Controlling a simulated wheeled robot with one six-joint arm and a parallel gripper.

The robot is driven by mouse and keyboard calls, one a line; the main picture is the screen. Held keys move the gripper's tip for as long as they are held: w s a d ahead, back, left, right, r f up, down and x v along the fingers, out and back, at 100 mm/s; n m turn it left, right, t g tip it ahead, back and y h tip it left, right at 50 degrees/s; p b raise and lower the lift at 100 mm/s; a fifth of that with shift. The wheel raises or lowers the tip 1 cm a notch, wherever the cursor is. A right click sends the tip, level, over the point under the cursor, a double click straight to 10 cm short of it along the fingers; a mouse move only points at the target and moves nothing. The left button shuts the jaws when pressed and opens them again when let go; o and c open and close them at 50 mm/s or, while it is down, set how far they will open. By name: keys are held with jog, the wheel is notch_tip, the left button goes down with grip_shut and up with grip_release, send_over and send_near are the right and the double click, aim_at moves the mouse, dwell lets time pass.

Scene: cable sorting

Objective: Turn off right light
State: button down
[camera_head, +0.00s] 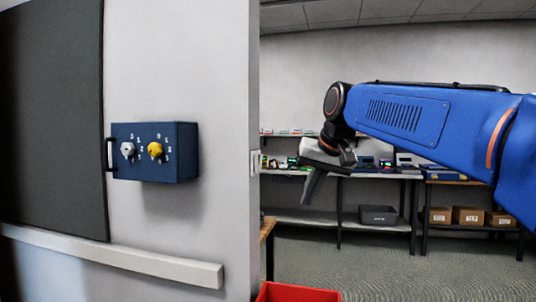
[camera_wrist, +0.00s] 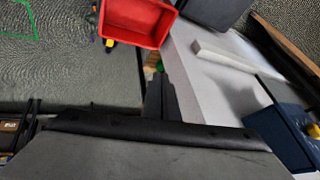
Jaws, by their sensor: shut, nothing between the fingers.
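A dark blue control box (camera_head: 184,152) is fixed to the grey wall on the left in the head view. Its front has a grey knob (camera_head: 127,149) on the left and a yellow knob (camera_head: 155,149) on the right, each with small white numerals. The box also shows at the right edge of the wrist view (camera_wrist: 278,125), partly cut off. My gripper (camera_head: 309,188) is shut and empty, right of the box and apart from it, pointing downward. Its closed fingers show in the wrist view (camera_wrist: 160,98). No lamp can be made out.
A white switch plate (camera_head: 255,162) sits on the wall's edge. A red bin (camera_head: 297,293) stands below, and also shows in the wrist view (camera_wrist: 137,20). A pale ledge (camera_head: 120,262) runs under a dark board (camera_head: 50,110). Shelves with cardboard boxes (camera_head: 468,215) stand at the back.

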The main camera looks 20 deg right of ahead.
jog(key=w+d+r+m+t+y, duration=0.1)
jog(key=w+r, duration=1.5)
jog(key=shift+w+r+m, duration=0.2)
jog(key=shift+w+m, duration=0.1)
send_near(261, 161)
jog(key=shift+d+x, duration=0.25)
jog(key=shift+x, duration=1.1)
jog(key=shift+d+x, duration=0.2)
jog(key=shift+x, duration=1.1)
jog(key=shift+s+f, duration=0.1)
jog(key=shift+f, duration=0.1)
jog(key=shift+a+r, duration=0.1)
jog(key=shift+a, duration=0.25)
jog(key=shift+d, duration=0.1)
jog(key=shift+r, duration=0.15)
